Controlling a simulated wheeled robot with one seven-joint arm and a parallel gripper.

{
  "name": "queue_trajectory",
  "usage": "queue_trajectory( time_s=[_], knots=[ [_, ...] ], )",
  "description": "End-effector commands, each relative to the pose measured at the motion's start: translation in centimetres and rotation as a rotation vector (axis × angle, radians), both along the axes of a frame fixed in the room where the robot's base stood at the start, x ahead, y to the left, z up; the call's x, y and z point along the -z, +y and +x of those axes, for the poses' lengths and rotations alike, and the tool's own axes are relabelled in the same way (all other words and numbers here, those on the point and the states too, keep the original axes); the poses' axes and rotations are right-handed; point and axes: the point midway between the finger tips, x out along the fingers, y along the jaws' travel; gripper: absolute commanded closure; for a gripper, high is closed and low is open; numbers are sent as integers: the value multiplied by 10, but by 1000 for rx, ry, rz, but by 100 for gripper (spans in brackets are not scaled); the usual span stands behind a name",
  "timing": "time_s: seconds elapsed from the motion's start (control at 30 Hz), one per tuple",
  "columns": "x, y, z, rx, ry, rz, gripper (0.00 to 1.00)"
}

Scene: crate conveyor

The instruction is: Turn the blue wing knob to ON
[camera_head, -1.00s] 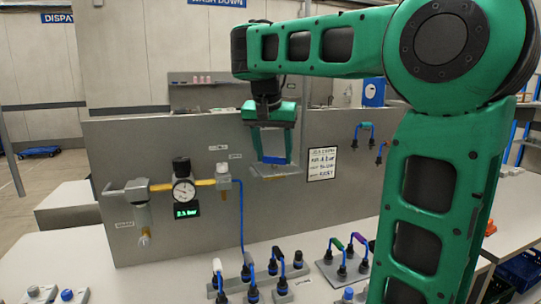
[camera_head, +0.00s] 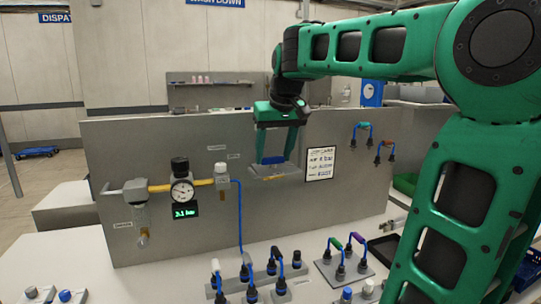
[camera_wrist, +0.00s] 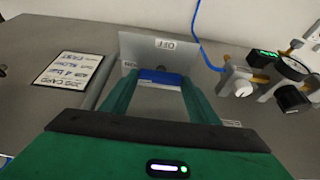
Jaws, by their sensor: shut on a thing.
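The blue wing knob (camera_head: 273,160) sits on a grey plate (camera_head: 275,173) on the upright grey panel. In the wrist view, the knob (camera_wrist: 160,76) shows as a wide blue bar lying across the picture between my fingers. My gripper (camera_head: 275,163) reaches down over it with one finger at each end, shut on the knob. In the wrist view, my gripper (camera_wrist: 161,82) covers part of the plate. An upside-down OFF label (camera_wrist: 166,43) is on the plate beyond the knob. Another label (camera_wrist: 132,65) at its left is too blurred to read surely.
A pressure gauge (camera_head: 182,192) with a green readout (camera_head: 186,211) and a brass pipe is left of the knob. A job card (camera_head: 320,163) hangs to its right. Hoses with couplings (camera_head: 271,264) stand on the table below.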

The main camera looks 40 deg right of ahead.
Motion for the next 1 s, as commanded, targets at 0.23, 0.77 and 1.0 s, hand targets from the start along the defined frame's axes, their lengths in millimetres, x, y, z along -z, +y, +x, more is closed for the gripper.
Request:
queue_trajectory(
  time_s=[0.23,0.77,1.0],
  knots=[
    [-4,0,2,-13,-11,-3,68],
    [-2,0,1,-10,-5,-1,27],
    [-17,1,-5,-8,-7,-2,27]
  ],
)
